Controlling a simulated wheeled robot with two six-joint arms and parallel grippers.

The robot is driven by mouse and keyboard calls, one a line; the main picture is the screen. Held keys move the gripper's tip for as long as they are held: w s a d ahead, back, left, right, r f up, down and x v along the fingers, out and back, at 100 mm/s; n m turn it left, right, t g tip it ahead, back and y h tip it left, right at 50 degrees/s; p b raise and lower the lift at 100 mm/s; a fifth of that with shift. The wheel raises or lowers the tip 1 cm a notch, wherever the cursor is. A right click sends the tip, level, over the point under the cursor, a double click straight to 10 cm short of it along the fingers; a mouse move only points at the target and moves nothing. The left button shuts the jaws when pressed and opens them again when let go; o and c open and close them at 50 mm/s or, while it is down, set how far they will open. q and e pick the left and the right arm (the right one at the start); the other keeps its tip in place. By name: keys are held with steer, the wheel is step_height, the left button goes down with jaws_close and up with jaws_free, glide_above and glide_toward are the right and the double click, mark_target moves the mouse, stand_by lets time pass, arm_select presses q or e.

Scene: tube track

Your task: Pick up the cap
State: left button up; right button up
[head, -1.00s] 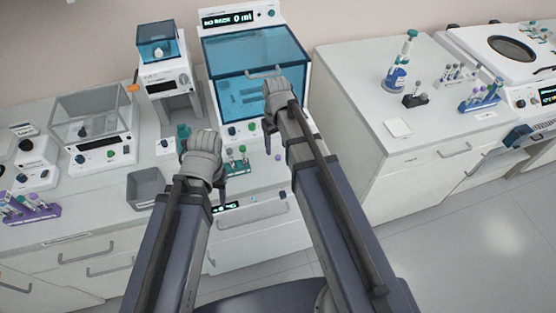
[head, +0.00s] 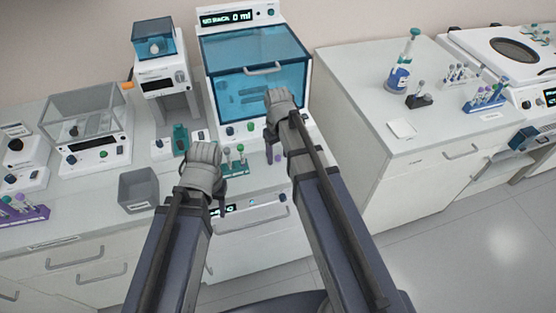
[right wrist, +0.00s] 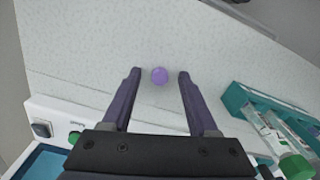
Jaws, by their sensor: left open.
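The cap (right wrist: 159,76) is a small round purple piece on the pale speckled counter. In the right wrist view it lies between the tips of my right gripper (right wrist: 160,73), with a gap on either side. That gripper is open with nothing held. In the head view my right gripper (head: 275,156) points down at the counter in front of the blue-windowed cabinet; I cannot clearly make out the cap there. My left gripper (head: 218,204) is open, near the counter's front edge, left of the right one.
A teal rack with green-capped tubes (right wrist: 270,115) stands close to the right gripper; it also shows in the head view (head: 236,168). The blue-windowed cabinet (head: 255,70) stands behind. A grey bin (head: 138,190) is at the left. Counter around the cap is bare.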

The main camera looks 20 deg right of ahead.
jaws_close()
steer(key=shift+r, duration=0.1)
stand_by(0.3)
